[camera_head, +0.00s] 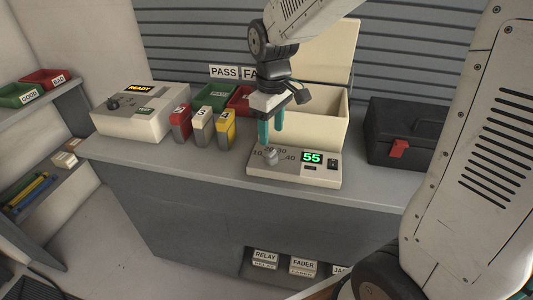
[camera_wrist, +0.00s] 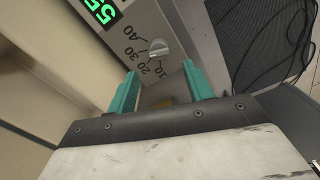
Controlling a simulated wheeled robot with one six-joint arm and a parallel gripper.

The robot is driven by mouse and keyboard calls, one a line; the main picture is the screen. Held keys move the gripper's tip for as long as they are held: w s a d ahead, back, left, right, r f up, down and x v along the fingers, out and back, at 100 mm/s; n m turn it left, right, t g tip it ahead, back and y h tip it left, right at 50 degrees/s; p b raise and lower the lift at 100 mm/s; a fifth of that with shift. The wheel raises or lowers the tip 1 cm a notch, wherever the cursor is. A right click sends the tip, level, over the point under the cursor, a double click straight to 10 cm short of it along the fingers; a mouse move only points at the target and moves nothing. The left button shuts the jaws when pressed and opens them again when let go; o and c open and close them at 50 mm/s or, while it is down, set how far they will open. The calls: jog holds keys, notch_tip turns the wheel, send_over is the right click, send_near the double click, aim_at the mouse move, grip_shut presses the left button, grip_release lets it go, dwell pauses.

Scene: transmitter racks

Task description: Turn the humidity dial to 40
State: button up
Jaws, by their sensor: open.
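The humidity dial (camera_head: 270,156) is a small grey knob on a pale control box (camera_head: 292,175) on the bench. The marks 10, 20, 30 and 40 curve around it. A green display (camera_head: 312,158) on the box reads 55. The knob (camera_wrist: 157,48) also shows in the wrist view, with the display (camera_wrist: 103,10) at the upper left. My gripper (camera_head: 271,135) is open and empty, pointing down just above the dial. In the wrist view, its teal fingers (camera_wrist: 161,88) are apart, with the knob beyond their tips. I cannot tell which mark the knob points to.
A cream open bin (camera_head: 320,118) stands right behind the box. A black toolbox (camera_head: 405,135) is to the right. Red, white and yellow blocks (camera_head: 203,126) and a READY device (camera_head: 142,112) stand to the left. The bench's front edge (camera_head: 240,178) is close to the box.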

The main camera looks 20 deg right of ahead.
aim_at(272, 153)
notch_tip(272, 153, down, 8)
jog(key=shift+s+d+r, duration=0.1)
dwell(0.4)
jog(key=c, duration=1)
jog(key=shift+o, duration=0.3)
jog(key=shift+d, duration=0.15)
